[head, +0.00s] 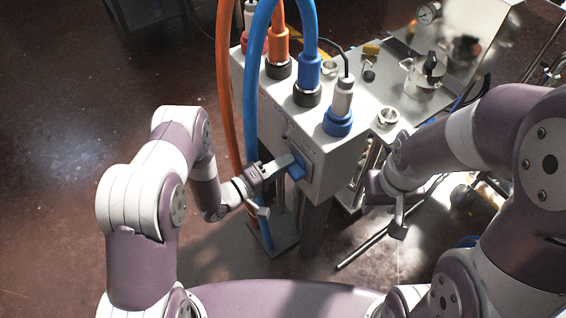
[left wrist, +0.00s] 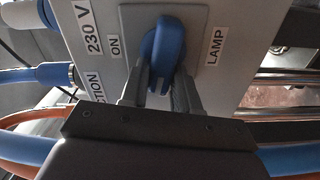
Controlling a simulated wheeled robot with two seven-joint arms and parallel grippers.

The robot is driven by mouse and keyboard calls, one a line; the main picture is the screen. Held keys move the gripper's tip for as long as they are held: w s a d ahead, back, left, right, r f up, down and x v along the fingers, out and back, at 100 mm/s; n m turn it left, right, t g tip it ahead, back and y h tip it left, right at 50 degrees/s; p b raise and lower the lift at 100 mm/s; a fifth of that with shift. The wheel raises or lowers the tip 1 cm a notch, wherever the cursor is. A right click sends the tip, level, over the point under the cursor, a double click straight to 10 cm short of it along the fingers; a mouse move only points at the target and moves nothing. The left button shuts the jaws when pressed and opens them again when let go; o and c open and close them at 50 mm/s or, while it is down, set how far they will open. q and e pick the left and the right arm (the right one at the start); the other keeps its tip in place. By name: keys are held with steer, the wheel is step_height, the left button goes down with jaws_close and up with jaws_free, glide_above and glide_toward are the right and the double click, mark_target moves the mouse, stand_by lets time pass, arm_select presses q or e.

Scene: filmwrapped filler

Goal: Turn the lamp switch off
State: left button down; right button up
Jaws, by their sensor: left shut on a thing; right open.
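The lamp switch is a blue rotary knob (left wrist: 163,42) on a pale plate with the labels "LAMP" (left wrist: 215,46) and "ON" (left wrist: 115,47). In the head view the knob (head: 297,171) sits on the front face of the white box (head: 312,150). My left gripper (head: 287,164) reaches it from the left. In the left wrist view its two fingers (left wrist: 160,88) lie on either side of the knob and are shut on it. The knob's long side runs up the picture, with "ON" to its left. My right gripper (head: 370,196) is open and away from the knob, right of the box.
Orange (head: 227,80) and blue (head: 254,90) hoses rise from the box's top, beside my left gripper. A metal table (head: 430,85) with a gauge (head: 428,13) and fittings stands behind on the right. The dark floor (head: 60,150) on the left is clear.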

arm_select(q)
steer(key=shift+f+n, duration=0.2)
steer(key=shift+n, duration=0.8)
steer(key=c, duration=0.9)
jaws_free()
steer(key=shift+a, duration=0.1)
steer(key=v, duration=1.2)
steer(key=shift+s+a, duration=0.2)
steer(key=shift+a, duration=0.05)
